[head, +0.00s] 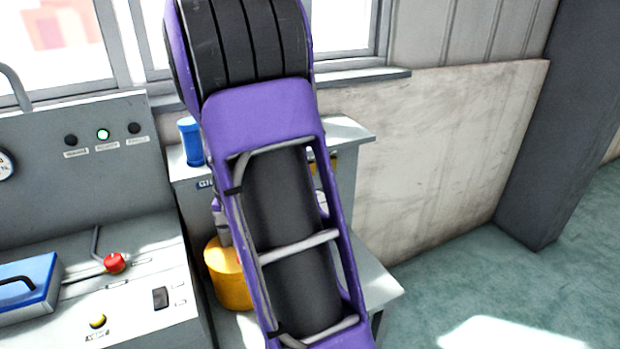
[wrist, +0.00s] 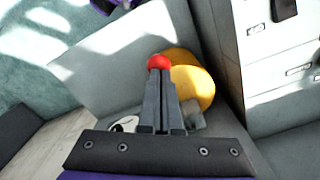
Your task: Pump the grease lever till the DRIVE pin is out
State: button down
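In the wrist view my gripper (wrist: 161,82) has its two dark fingers close together. A red ball knob (wrist: 159,62) shows right at the fingertips. I cannot tell whether the fingers touch it, and its rod is hidden. A yellow rounded body (wrist: 192,85) is just beyond and to the right of the knob. In the head view a yellow cylinder (head: 228,275) stands on the grey bench, partly behind my purple arm. My arm hides the gripper and the red ball knob there. I cannot make out the DRIVE pin in either view.
A grey control panel (head: 60,180) at the left carries three lamps, the middle one (head: 103,134) lit green. Its sloped top has a red-knobbed lever (head: 114,263), a yellow button (head: 97,321) and a blue box (head: 28,285). A blue cylinder (head: 190,142) stands behind my arm. Floor at right is clear.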

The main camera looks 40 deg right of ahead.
jog(key=shift+w+d+f+b, duration=0.15)
jog(key=shift+f+b, duration=0.75)
jog(key=shift+f, duration=0.55)
jog(key=shift+w+a+f+b, duration=0.15)
jog(key=shift+f+b, duration=0.75)
jog(key=shift+f, duration=0.55)
jog(key=shift+d+r, duration=0.1)
jog(key=shift+s+r+p, duration=0.25)
jog(key=shift+r+p, duration=1.4)
jog(key=shift+r, duration=0.4)
jog(key=shift+s+r+p, duration=0.2)
jog(key=shift+r+p, duration=1.4)
jog(key=shift+r, duration=0.45)
jog(key=shift+r+p, duration=0.4)
jog(key=shift+r, duration=0.55)
notch_tip(320, 180, up, 4)
jog(key=shift+r, duration=0.1)
